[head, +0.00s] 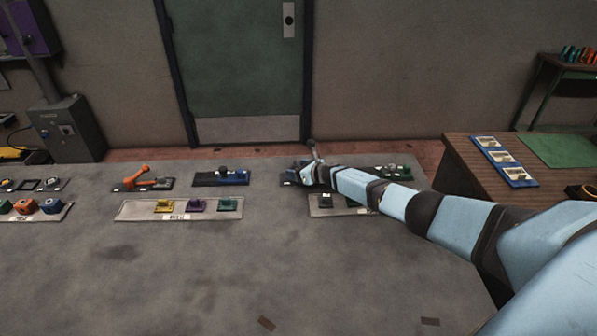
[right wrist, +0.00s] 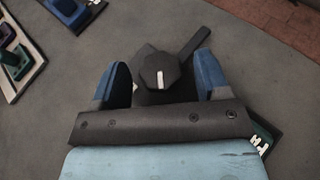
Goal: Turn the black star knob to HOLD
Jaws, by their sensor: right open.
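In the right wrist view a black, many-sided knob (right wrist: 160,73) with a white pointer line stands on a dark base. My right gripper (right wrist: 160,64) is open, with one blue finger on each side of the knob. A gap shows between each finger and the knob. In the head view my right gripper (head: 307,173) is over the plate right of the table's middle and hides the knob. My left gripper is not in view.
A dark lever (right wrist: 194,43) rises close behind the knob, near the right finger. The table front is mostly clear.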

